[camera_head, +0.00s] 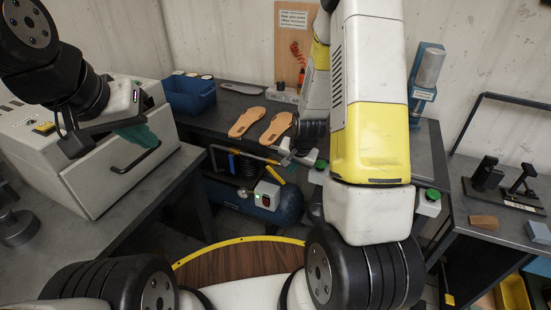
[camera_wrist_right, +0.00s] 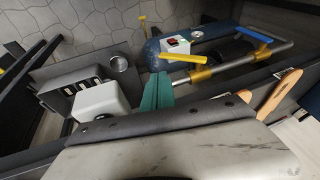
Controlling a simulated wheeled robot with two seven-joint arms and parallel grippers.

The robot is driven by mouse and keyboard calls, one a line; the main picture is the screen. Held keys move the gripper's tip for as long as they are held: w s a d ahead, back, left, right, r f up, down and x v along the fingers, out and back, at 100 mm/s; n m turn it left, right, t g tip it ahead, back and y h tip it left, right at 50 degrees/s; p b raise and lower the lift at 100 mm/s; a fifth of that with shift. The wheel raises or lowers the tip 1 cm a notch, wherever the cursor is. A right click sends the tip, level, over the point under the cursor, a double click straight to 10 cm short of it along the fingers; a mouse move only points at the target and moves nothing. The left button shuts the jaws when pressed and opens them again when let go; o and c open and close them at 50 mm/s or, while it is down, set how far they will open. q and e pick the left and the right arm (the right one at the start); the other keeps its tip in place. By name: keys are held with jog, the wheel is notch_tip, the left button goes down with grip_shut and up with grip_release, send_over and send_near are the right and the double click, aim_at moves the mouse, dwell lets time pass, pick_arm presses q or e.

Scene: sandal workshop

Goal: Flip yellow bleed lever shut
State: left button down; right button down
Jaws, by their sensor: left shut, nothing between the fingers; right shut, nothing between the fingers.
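The yellow lever (camera_wrist_right: 183,58) sticks out from a yellow-collared metal pipe (camera_wrist_right: 235,68), beside the red-switched box of the blue tank, in the right wrist view. In the head view the yellow lever (camera_head: 275,175) is small, below the pipe above the blue tank (camera_head: 280,203). My right gripper's teal fingers (camera_wrist_right: 157,92) are shut and empty. In the wrist picture they lie just below the lever's free end; I cannot tell whether they touch it. In the head view these fingertips are hard to make out. My left gripper (camera_head: 140,135) is shut and empty by the grey machine.
A blue-handled lever (camera_wrist_right: 249,34) is further along the pipe. The bench above the tank carries a blue bin (camera_head: 190,98) and tan sandal soles (camera_head: 246,122). The grey machine (camera_head: 85,165) stands at left. A green-button box (camera_head: 428,203) is on the right.

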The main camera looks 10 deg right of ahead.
aim_at(282, 182)
jog(key=f, duration=0.1)
jog(key=w+a+f, duration=0.1)
jog(key=f, duration=0.1)
jog(key=w+a+f, duration=0.1)
jog(key=shift+w+a+f, duration=0.15)
jog(key=shift+f, duration=0.2)
jog(key=shift+f, duration=0.45)
dwell(0.5)
jog(key=shift+a+f, duration=0.15)
jog(key=shift+f, duration=0.8)
jog(key=shift+w+a+f, duration=0.2)
jog(key=shift+a+f, duration=0.05)
jog(key=shift+f, duration=0.2)
jog(key=shift+w+a+f, duration=0.2)
jog(key=shift+a+f, duration=0.05)
jog(key=shift+f, duration=0.2)
dwell(0.8)
jog(key=v, duration=0.7)
jog(key=shift+r, duration=0.35)
jog(key=shift+s, duration=0.15)
